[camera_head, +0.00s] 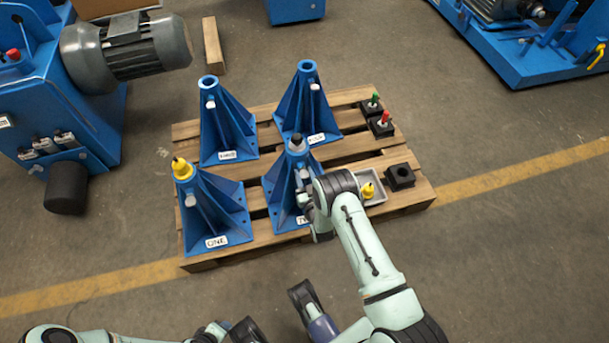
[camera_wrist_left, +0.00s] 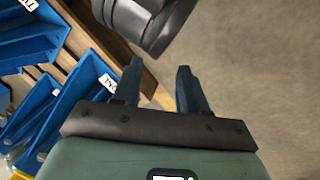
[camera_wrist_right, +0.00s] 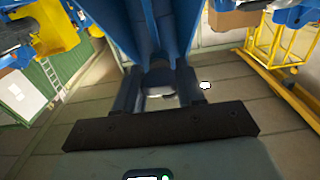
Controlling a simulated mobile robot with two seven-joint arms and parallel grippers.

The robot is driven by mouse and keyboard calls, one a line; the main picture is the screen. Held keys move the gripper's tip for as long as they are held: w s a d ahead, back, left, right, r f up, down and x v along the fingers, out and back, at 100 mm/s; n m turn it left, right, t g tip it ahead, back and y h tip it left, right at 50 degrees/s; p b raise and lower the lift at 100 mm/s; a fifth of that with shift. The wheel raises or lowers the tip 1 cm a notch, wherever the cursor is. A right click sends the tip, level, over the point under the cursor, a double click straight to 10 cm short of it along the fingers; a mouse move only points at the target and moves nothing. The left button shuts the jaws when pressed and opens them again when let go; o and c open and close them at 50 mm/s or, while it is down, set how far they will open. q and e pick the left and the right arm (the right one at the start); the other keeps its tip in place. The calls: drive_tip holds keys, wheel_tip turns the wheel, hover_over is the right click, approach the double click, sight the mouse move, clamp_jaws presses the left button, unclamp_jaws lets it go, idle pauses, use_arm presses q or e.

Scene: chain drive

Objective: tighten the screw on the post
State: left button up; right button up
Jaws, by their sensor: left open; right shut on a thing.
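Four blue posts stand upright on a wooden pallet (camera_head: 262,250). Post TWO (camera_head: 277,184), at front right, has a dark piece in its top. Post ONE (camera_head: 213,217) has a yellow piece (camera_head: 182,168) in its top. My right gripper (camera_head: 306,202) is at the right side of post TWO, partly hidden by my wrist. In the right wrist view its fingers are closed around the pale screw (camera_wrist_right: 160,96) at the blue post (camera_wrist_right: 158,30); the grip is dim there. My left gripper (camera_wrist_left: 157,78) is open and empty, away from the posts, near my other arm.
Posts THREE (camera_head: 225,135) and FOUR (camera_head: 305,110) stand behind, with empty tops. A grey tray (camera_head: 377,201) with a yellow piece lies right of post TWO. Black blocks (camera_head: 400,177) stand at the pallet's right. A blue machine with a grey motor (camera_head: 130,47) is at left.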

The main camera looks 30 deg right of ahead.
drive_tip(key=shift+s+a+f, duration=0.1)
drive_tip(key=shift+a+f, duration=0.05)
drive_tip(key=shift+f, duration=0.05)
drive_tip(key=o, duration=0.9)
drive_tip(key=shift+o, duration=0.7)
drive_tip(key=shift+r, duration=0.15)
use_arm(q)
drive_tip(key=s+d+r+g+h+p, duration=0.1)
drive_tip(key=s+d+r+g+p, duration=0.1)
drive_tip(key=s+r+p, duration=0.3)
drive_tip(key=shift+s+d+r+m+g+p, duration=0.35)
drive_tip(key=shift+s+d+r, duration=0.45)
drive_tip(key=shift+s, duration=0.6)
use_arm(e)
drive_tip(key=v, duration=1.3)
drive_tip(key=shift+s, duration=0.2)
use_arm(q)
drive_tip(key=shift+a, duration=0.1)
